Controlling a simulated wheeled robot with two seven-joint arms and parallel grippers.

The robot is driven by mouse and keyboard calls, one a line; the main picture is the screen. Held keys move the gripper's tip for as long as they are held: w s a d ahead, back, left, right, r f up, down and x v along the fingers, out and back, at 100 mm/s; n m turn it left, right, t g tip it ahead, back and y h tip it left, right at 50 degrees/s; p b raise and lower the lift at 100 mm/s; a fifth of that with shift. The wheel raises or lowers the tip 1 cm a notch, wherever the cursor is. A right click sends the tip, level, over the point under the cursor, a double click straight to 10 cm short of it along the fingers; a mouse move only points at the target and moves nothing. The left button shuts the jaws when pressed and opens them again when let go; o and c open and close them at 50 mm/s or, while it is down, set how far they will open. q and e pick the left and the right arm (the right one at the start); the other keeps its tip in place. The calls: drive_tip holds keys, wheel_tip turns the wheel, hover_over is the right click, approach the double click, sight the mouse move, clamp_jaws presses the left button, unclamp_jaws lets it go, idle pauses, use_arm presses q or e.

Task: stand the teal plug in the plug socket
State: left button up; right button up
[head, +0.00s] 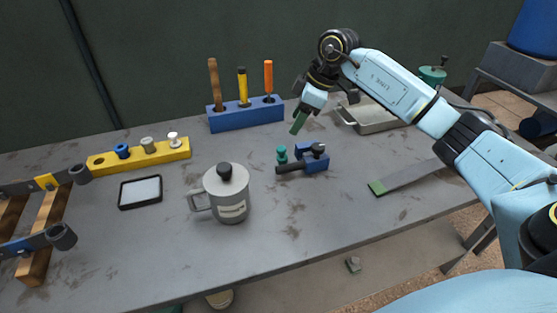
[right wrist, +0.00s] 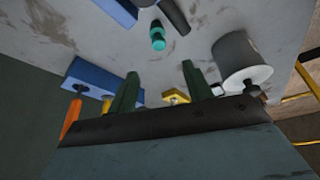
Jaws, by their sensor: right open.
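The teal plug (head: 281,155) stands near the middle of the table, close against a blue and black fixture (head: 312,160). It also shows in the right wrist view (right wrist: 157,36). The yellow rack (head: 140,154) at the left holds a blue, a grey and a white plug; its left end looks vacant, with a dark hole. I cannot tell for sure that this is the plug socket. My right gripper (head: 299,121), with green fingers, is open and empty above the table, behind and above the teal plug. My left gripper is not in view.
A grey lidded mug (head: 231,196) stands in front of the plug. A blue block (head: 245,116) with several upright tools is at the back. A black-framed pad (head: 140,192), wooden racks (head: 46,232) at left, and a flat green-tipped bar (head: 405,178) at right also lie here. The front right is clear.

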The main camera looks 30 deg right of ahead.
hover_over(281, 148)
drive_tip(key=s+d, duration=0.1)
drive_tip(key=s, duration=0.1)
wheel_tip(281, 148, down, 5)
drive_tip(key=shift+w+f+b, duration=0.1)
drive_tip(key=shift+f+b, duration=0.3)
drive_tip(key=shift+b, duration=0.1)
drive_tip(key=shift+w+a+f, duration=0.1)
drive_tip(key=shift+w+f, duration=0.05)
drive_tip(key=shift+f, duration=0.4)
drive_tip(key=b+x, duration=0.1)
drive_tip(key=x, duration=0.3)
drive_tip(key=shift+w+f+b, duration=0.2)
drive_tip(key=shift+f+b, duration=0.1)
drive_tip(key=shift+f, duration=0.2)
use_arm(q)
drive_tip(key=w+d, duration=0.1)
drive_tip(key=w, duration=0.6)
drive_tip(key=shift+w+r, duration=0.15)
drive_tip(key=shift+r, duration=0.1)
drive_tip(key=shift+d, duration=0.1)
use_arm(e)
drive_tip(key=shift+c, duration=0.2)
drive_tip(key=c, duration=1)
drive_tip(key=shift+c, duration=0.2)
